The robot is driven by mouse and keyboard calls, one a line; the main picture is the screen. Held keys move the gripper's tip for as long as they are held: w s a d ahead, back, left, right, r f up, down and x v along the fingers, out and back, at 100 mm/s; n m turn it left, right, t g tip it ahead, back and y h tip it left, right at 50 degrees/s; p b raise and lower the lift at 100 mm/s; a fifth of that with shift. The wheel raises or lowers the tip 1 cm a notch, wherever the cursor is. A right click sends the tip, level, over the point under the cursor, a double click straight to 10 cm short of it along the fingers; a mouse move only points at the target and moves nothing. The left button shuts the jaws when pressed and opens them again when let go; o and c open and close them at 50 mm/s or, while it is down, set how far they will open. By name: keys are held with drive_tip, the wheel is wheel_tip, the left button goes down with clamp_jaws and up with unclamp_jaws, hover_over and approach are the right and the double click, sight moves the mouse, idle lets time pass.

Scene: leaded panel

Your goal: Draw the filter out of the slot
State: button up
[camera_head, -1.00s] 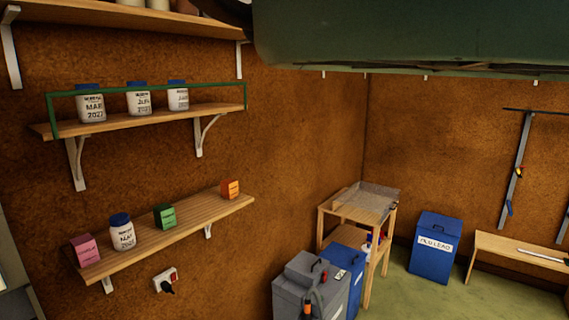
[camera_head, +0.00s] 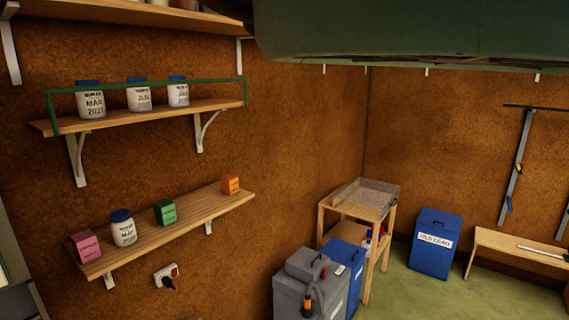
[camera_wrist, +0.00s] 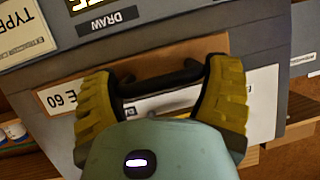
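My gripper's body hides the panel's lower part. The head view does not show the handle or gripper.
In the head view, shelves with jars and small boxes (camera_head: 160,220) line the left wall. A grey bin (camera_head: 300,285), blue bins (camera_head: 432,250) and a wooden stand (camera_head: 370,200) are on the floor. A low bench (camera_head: 520,247) is at right. Green floor is open in front.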

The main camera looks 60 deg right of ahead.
drive_tip(key=o, duration=0.3)
drive_tip(key=shift+r, duration=5)
